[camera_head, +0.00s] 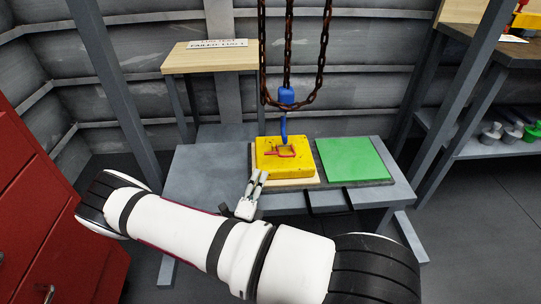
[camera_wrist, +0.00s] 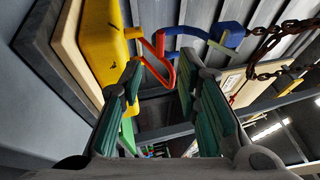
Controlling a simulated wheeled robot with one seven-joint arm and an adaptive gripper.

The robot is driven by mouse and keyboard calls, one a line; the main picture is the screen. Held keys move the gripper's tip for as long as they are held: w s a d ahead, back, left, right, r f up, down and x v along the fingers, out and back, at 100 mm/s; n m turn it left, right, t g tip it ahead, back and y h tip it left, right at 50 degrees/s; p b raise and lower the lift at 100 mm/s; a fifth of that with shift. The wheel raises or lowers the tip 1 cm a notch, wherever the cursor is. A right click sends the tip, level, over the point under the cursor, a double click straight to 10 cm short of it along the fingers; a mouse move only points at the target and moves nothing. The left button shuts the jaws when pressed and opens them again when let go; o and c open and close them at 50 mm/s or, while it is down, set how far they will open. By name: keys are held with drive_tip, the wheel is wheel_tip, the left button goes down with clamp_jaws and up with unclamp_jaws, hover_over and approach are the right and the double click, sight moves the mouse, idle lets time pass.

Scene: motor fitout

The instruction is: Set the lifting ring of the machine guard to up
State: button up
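The machine guard (camera_head: 300,168) is a yellow block on a board on the grey table. Its red lifting ring (camera_head: 281,155) shows over its top face. In the wrist view the yellow guard (camera_wrist: 104,40) is at the upper left, and the red ring (camera_wrist: 168,76) stands out from it; its exact tilt I cannot tell. My gripper (camera_head: 260,174) is at the guard's front left edge. In the wrist view my gripper (camera_wrist: 158,72) is open, with the ring seen between and beyond its fingertips. Whether a finger touches the ring I cannot tell.
A blue hook (camera_head: 284,130) hangs on rusty chains (camera_head: 288,45) just above the guard. A green pad (camera_head: 352,160) lies to the right. A wooden table (camera_head: 210,58) with a label stands behind. A red cabinet (camera_head: 45,210) is at left, with grey frame posts on both sides.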

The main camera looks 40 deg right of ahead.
sight(270, 153)
drive_tip(key=b+x, duration=0.3)
drive_tip(key=x, duration=0.8)
drive_tip(key=shift+w+d+r, duration=0.1)
drive_tip(key=shift+w+d, duration=0.05)
drive_tip(key=shift+d, duration=0.1)
clamp_jaws()
